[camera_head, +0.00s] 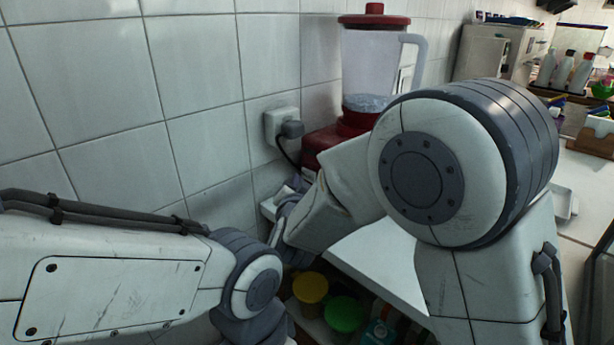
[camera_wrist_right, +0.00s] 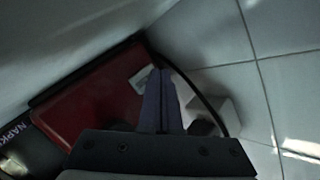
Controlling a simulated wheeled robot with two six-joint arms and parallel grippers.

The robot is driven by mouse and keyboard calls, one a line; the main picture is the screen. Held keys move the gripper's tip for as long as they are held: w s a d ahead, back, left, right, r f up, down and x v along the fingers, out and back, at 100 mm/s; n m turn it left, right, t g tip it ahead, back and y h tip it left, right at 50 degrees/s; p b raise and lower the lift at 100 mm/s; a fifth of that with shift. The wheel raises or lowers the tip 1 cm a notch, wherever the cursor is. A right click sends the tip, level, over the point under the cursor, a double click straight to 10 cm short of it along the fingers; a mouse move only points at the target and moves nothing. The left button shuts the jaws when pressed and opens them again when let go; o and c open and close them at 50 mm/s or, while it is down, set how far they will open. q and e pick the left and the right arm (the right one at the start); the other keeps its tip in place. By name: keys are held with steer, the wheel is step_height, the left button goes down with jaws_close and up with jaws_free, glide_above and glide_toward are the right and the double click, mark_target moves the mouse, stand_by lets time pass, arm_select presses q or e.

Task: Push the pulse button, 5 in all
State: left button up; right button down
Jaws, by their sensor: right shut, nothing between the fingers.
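The blender shows in the head view with a red base (camera_head: 326,141), a clear jar (camera_head: 368,72) and a red lid (camera_head: 374,20). It stands against the tiled wall. My right gripper (camera_wrist_right: 161,72) is shut and empty in the right wrist view. Its fingertips lie over the edge of the red base (camera_wrist_right: 95,100), close to a small pale patch (camera_wrist_right: 141,79). I cannot tell whether that patch is the pulse button or whether the fingers touch it. In the head view my right arm hides much of the base. My left arm shows at lower left, its gripper out of view.
A wall socket with a dark plug (camera_head: 291,129) and a cable is left of the blender. The white counter (camera_head: 372,262) has yellow (camera_head: 310,287) and green (camera_head: 344,314) lids below it. Bottles (camera_head: 563,70) stand far right.

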arm_select(q)
steer(key=shift+r+p, duration=0.4)
steer(key=shift+r, duration=0.05)
arm_select(e)
steer(key=shift+s+a, duration=1.75)
steer(key=shift+s, duration=0.05)
arm_select(q)
jaws_close()
stand_by(0.6)
